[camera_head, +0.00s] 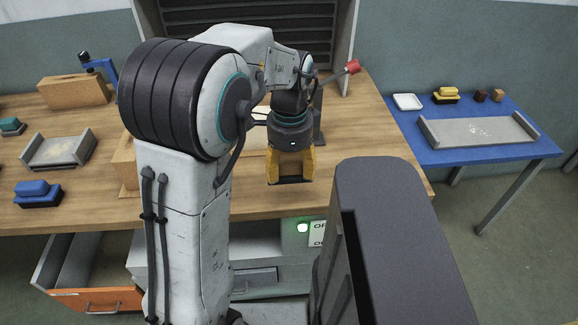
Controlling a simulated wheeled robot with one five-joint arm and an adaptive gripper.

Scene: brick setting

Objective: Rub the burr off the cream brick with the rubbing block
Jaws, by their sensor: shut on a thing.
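My gripper (290,168) points down over the middle of the wooden bench, in front of the arm's dark wrist. Its yellow fingers are shut on a dark block (290,180), mostly hidden between them; I cannot tell whether it is the rubbing block. It is low, near the bench top, but contact is unclear. A pale cream surface (246,146) shows partly behind my arm, left of the gripper; I cannot tell whether it is the cream brick. The burr cannot be made out.
On the wooden bench (100,205), a blue-handled block (38,192), a grey tray (58,151), a teal-handled block (12,126) and a tan brick (75,90) stand left. A blue side table (430,154) holds a grey tray (480,142) and a yellow-handled block (446,95). An orange-fronted drawer (97,300) is open.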

